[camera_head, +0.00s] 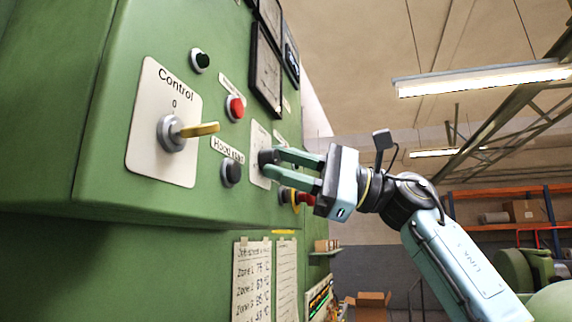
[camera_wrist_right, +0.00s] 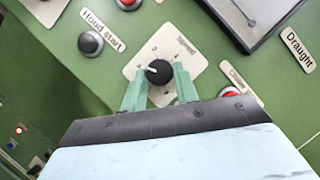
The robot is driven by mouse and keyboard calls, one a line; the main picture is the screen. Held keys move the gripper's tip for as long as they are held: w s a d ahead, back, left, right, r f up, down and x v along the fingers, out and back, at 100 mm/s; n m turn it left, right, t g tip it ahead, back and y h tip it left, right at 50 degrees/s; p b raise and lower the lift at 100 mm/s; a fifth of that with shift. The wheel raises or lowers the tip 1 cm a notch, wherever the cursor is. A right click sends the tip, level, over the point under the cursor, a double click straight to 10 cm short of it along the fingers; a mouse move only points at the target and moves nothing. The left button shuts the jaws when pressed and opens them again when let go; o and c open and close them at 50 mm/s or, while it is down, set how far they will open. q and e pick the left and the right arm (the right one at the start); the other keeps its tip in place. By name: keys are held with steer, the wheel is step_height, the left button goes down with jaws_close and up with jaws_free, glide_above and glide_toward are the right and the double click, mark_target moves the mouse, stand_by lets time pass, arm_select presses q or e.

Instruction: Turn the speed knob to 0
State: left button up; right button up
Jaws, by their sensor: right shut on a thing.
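The speed knob (camera_wrist_right: 158,72) is a round black knob with a white pointer mark, on a pale plate labelled "Speed" (camera_wrist_right: 187,46). In the wrist view the pointer is toward the knob's left side; I cannot read the scale. In the head view the knob (camera_head: 266,158) shows at the fingertips, seen from the side. My right gripper (camera_head: 272,165) comes in from the right with its two green fingers on either side of the knob, shut on it. In the wrist view the fingers (camera_wrist_right: 160,82) reach the knob from below. My left gripper is not in view.
The green panel also has a Control switch with a yellow handle (camera_head: 198,130), a red button (camera_head: 235,107), a dark Hood start button (camera_head: 231,172) and a red knob (camera_head: 305,198) just below my fingers. Open room lies to the right.

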steer(key=shift+w+n+g+h, duration=0.1)
steer(key=shift+n+g+h, duration=0.2)
steer(key=shift+n, duration=0.5)
steer(key=shift+r+n, duration=0.1)
steer(key=shift+n, duration=0.2)
steer(key=o, duration=1)
steer(key=shift+c, duration=0.2)
steer(key=shift+d, duration=0.1)
steer(key=b+v, duration=0.2)
steer(key=v, duration=1.1)
steer(key=shift+b, duration=0.4)
steer(key=shift+d, duration=0.1)
